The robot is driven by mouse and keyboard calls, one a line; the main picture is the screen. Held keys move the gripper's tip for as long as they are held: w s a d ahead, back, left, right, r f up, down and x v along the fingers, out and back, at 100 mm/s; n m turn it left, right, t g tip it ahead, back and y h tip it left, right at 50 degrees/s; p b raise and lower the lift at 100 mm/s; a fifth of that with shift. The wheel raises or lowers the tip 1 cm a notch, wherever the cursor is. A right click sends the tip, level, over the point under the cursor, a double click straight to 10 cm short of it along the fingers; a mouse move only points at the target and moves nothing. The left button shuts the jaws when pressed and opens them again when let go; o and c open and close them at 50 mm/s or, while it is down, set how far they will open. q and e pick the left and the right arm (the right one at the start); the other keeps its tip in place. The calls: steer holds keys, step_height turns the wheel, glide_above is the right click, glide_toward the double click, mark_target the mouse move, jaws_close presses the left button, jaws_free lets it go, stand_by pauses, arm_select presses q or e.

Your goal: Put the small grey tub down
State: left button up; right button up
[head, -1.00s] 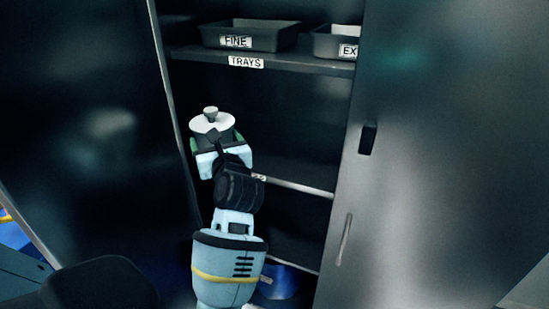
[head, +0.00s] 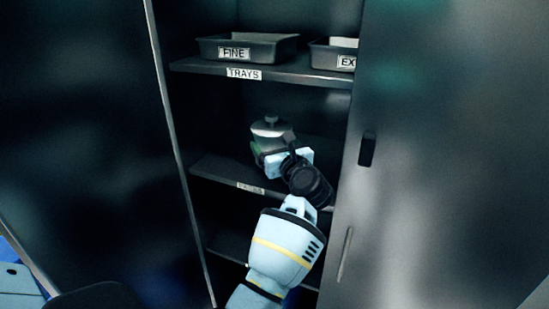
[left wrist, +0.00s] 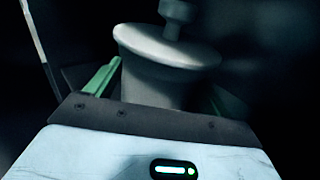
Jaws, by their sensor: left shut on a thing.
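The small grey tub (head: 271,133), with a pale lid and a knob on top, is upright inside the cabinet at its middle shelf (head: 222,172). My left gripper (head: 262,152) is shut on the tub, with green fingers at its sides. The left wrist view shows the tub (left wrist: 160,75) between the green fingers, lid up. The gripper and arm hide the tub's base, so I cannot tell whether it touches the shelf. My right gripper is not in view.
The upper shelf (head: 300,70), labelled TRAYS, holds a FINE tray (head: 275,49) and another tray (head: 331,57) at its right. A large cabinet door (head: 440,160) stands right of the opening. Dark panels flank the left. The middle shelf left of the tub looks bare.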

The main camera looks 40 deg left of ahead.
arm_select(q)
steer(key=shift+f, duration=1.65)
steer(key=shift+f, duration=0.2)
steer(key=o, duration=1.2)
steer(key=shift+c, duration=0.2)
steer(key=shift+r, duration=0.25)
steer(key=v, duration=0.7)
steer(key=shift+s+d+f+b, duration=0.1)
steer(key=shift+s+d+b, duration=0.1)
steer(key=shift+b, duration=0.2)
